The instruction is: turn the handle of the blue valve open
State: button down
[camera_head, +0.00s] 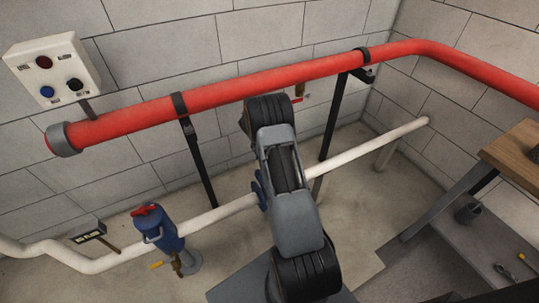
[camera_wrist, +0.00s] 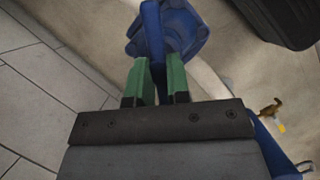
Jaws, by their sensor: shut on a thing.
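The blue valve (camera_wrist: 185,35) is at the top of the wrist view, and its blue handle (camera_wrist: 153,35) runs down between my fingers. My gripper (camera_wrist: 157,78) has green fingertips, one on each side of the handle, and is shut on it. In the head view only a small part of the blue valve (camera_head: 259,188) shows on the white pipe, left of my arm. My arm hides the handle and my gripper there.
A red pipe (camera_head: 220,95) crosses above on black supports. A white pipe (camera_head: 225,210) runs low along the wall. A blue pump-like fitting with a red top (camera_head: 168,235) stands left. A wooden table (camera_head: 515,150) is at the right. A control box (camera_head: 52,68) hangs upper left.

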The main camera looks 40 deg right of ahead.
jog(key=n, duration=0.2)
jog(key=n+t+h+p, duration=0.1)
jog(key=n, duration=0.1)
jog(key=n+t, duration=0.1)
jog(key=n, duration=0.1)
jog(key=shift+s+n+p, duration=0.3)
jog(key=shift+p, duration=0.05)
jog(key=n+t+p, duration=0.1)
jog(key=n, duration=0.2)
jog(key=n+t+p, duration=0.1)
jog(key=n, duration=0.2)
jog(key=shift+s+t, duration=0.15)
jog(key=shift+t, duration=0.15)
jog(key=n+t+p, duration=0.1)
jog(key=n, duration=0.2)
jog(key=n+t+y+p, duration=0.1)
jog(key=n, duration=0.2)
jog(key=shift+s+n+y, duration=0.1)
jog(key=shift+n+y, duration=0.2)
jog(key=n+y+p, duration=0.1)
jog(key=n, duration=0.1)
jog(key=n+y+p, duration=0.1)
jog(key=n, duration=0.2)
jog(key=shift+f+n+t+p, duration=0.2)
jog(key=shift+n+t+p, duration=0.1)
jog(key=shift+t+p, duration=0.1)
jog(key=c, duration=1.4)
grip_release()
jog(key=o, duration=0.3)
jog(key=shift+r, duration=0.15)
